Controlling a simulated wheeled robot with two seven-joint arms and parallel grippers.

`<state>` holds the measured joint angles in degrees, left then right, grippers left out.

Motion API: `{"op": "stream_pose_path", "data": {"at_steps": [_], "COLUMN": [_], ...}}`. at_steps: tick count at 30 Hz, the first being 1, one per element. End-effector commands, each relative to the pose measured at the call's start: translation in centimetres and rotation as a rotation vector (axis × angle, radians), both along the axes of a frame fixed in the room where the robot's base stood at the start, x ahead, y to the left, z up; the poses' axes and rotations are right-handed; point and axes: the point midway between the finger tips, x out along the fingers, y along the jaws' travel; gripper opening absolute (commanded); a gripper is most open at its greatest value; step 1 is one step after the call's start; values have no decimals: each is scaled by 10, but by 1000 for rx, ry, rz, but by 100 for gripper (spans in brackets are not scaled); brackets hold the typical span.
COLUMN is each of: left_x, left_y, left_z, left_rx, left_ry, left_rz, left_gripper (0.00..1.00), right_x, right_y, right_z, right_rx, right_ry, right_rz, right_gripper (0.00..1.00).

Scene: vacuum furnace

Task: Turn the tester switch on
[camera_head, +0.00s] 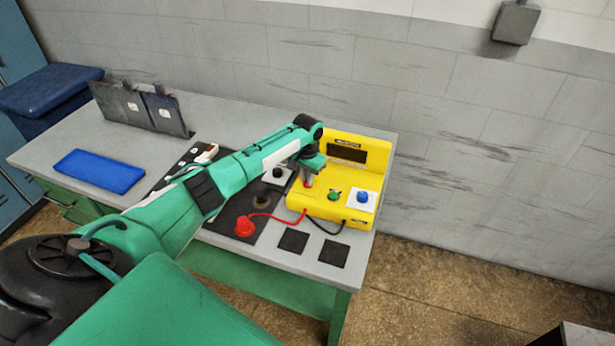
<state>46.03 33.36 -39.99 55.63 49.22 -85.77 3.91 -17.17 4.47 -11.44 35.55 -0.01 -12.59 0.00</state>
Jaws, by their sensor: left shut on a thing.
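The yellow tester (330,206) stands at the right end of the grey table. It has a dark display on its raised back panel, with a green knob (335,194) and a blue knob (363,197) on its front top. My left gripper (308,180) reaches over the tester's left part, pointing down. It is shut on a small reddish part there, which looks like the tester switch. The fingers hide most of that part, and I cannot tell its position. My right gripper is out of view.
Two black squares (293,240) are near the front edge. A blue tray (100,171) and an upright grey panel (140,108) are at the left.

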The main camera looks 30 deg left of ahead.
Motion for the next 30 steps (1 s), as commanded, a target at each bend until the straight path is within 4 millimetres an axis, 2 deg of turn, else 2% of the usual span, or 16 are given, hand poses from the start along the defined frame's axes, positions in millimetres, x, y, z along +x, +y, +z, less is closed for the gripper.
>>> {"op": "stream_pose_path", "data": {"at_steps": [12, 29, 30], "left_x": [1, 1, 1], "left_y": [1, 1, 1], "left_z": [1, 1, 1], "left_rx": [0, 1, 1], "left_ry": [-3, -4, -4], "left_rz": [-204, -239, -239], "left_gripper": [0, 0, 12], "right_x": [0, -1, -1], "right_y": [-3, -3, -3], "right_z": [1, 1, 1], "right_rx": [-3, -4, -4], "right_ry": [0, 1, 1], "right_rz": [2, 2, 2], "right_gripper": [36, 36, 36]}}
